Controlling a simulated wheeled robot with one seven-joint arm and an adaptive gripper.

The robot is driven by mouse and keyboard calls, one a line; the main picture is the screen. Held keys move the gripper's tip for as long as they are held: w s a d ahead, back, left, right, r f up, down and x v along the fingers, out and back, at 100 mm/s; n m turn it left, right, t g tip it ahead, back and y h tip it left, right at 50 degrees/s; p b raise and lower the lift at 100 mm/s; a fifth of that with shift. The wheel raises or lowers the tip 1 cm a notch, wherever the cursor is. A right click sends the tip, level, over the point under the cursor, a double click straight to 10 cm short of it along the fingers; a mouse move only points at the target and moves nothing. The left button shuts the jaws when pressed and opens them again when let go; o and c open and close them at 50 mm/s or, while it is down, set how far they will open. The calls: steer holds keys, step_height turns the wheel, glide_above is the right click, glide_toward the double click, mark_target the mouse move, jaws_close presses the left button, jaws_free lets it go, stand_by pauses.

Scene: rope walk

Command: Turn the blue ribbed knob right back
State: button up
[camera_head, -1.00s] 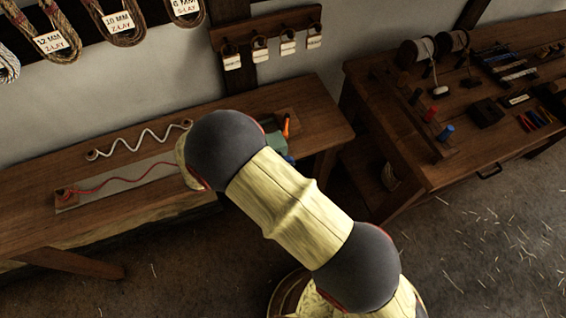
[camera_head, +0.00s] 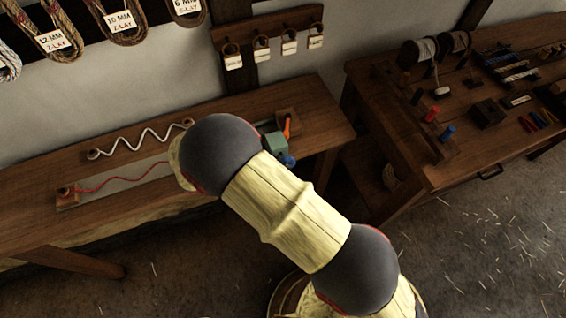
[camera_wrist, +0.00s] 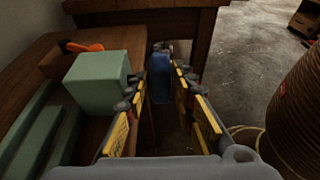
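The blue knob (camera_head: 288,161) is on the front side of a green box (camera_head: 276,143) at the right end of the left bench. In the wrist view the knob (camera_wrist: 161,77) is ahead, to the right of the green box (camera_wrist: 100,80). My gripper (camera_wrist: 162,72) has its two yellow-padded fingers apart, with the knob between or just beyond their tips. I cannot tell whether a finger touches it. The knob's ribs are too small to make out. In the head view my arm hides the gripper.
An orange lever (camera_head: 287,127) stands on a wooden block behind the green box. A red cord (camera_head: 120,175) and a white wavy cord (camera_head: 140,138) lie along the left bench. The right bench (camera_head: 400,140) holds spools and tools. A rope coil (camera_wrist: 297,115) is close on the right.

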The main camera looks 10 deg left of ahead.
steer(key=v, duration=1)
steer(key=shift+a, duration=0.1)
